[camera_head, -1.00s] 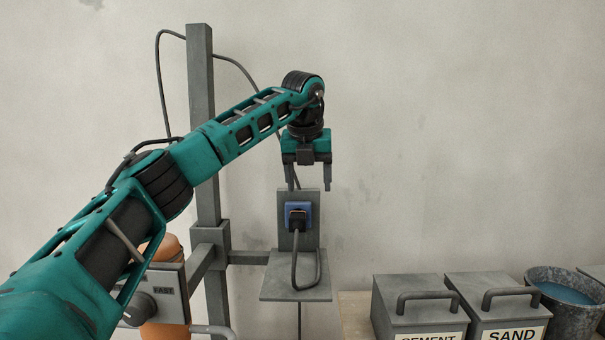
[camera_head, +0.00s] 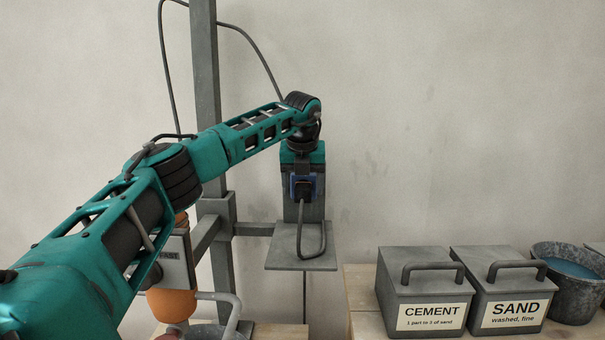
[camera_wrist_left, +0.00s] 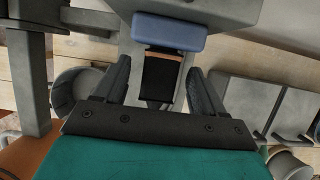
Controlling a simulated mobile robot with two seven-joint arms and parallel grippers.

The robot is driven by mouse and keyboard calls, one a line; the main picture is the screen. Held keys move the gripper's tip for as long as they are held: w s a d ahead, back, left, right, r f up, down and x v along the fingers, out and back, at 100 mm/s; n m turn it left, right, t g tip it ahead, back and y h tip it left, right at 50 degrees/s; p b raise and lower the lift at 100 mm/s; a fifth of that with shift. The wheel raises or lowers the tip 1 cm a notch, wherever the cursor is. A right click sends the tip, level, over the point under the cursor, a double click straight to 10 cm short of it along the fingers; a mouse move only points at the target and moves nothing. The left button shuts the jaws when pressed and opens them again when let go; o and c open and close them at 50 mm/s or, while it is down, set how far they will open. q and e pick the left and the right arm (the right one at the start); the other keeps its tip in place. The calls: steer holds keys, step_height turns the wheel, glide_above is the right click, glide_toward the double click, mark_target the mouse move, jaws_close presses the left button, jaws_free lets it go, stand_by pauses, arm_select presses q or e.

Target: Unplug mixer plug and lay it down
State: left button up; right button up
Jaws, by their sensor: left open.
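The black mixer plug (camera_head: 304,190) sits in the blue socket (camera_head: 293,181) on the grey upright panel. Its grey cable (camera_head: 324,240) loops down over the small shelf. My left gripper (camera_head: 303,178) points down at the plug from above. In the left wrist view, its two fingers (camera_wrist_left: 158,68) are open, one on each side of the dark plug (camera_wrist_left: 159,78), with gaps visible beside it. The blue socket (camera_wrist_left: 168,33) lies just beyond the fingertips. My right gripper is in neither view.
The grey shelf plate (camera_head: 290,259) juts out below the socket and has bare room. A grey post (camera_head: 206,100) stands to the left. The cement box (camera_head: 425,290), sand box (camera_head: 505,290) and a bucket (camera_head: 572,300) stand at the lower right.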

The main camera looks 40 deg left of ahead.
mark_target(303, 192)
arm_select(q)
steer(key=shift+a+f, duration=0.1)
steer(key=shift+f, duration=0.2)
steer(key=shift+c, duration=0.5)
steer(key=shift+r, duration=0.1)
steer(key=c, duration=1.1)
steer(key=shift+o, duration=0.2)
steer(key=shift+s+b, duration=0.1)
steer(key=shift+b, duration=0.2)
steer(key=shift+s+d+b, duration=0.7)
steer(key=shift+s+d, duration=0.2)
steer(key=shift+s, duration=0.1)
steer(key=shift+d, duration=0.1)
